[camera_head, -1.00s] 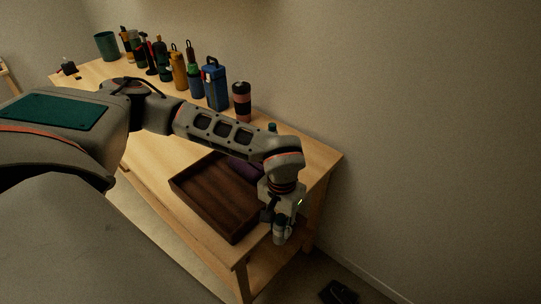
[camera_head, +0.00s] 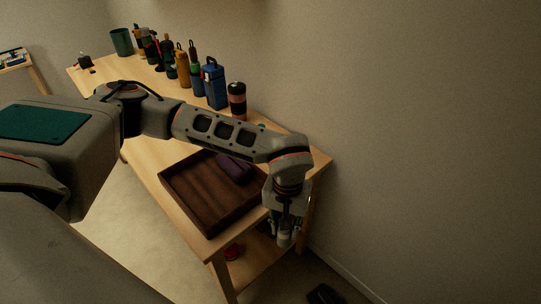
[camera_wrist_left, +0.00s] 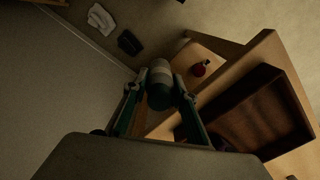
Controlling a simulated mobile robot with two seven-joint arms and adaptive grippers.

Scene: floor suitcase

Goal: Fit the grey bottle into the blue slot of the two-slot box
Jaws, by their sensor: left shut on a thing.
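My left gripper (camera_head: 287,236) hangs beyond the near right end of the wooden table, apart from it. I cannot make out a two-slot box or a blue slot in either view. My right gripper is not in view.
A dark brown tray (camera_head: 190,207) holding a purple object (camera_head: 234,168) sits on the table (camera_head: 146,160). Several bottles, including a blue one (camera_head: 215,88), line its back edge. A red object (camera_wrist_left: 199,69) is on the lower shelf. Dark objects (camera_wrist_left: 129,42) lie on the floor.

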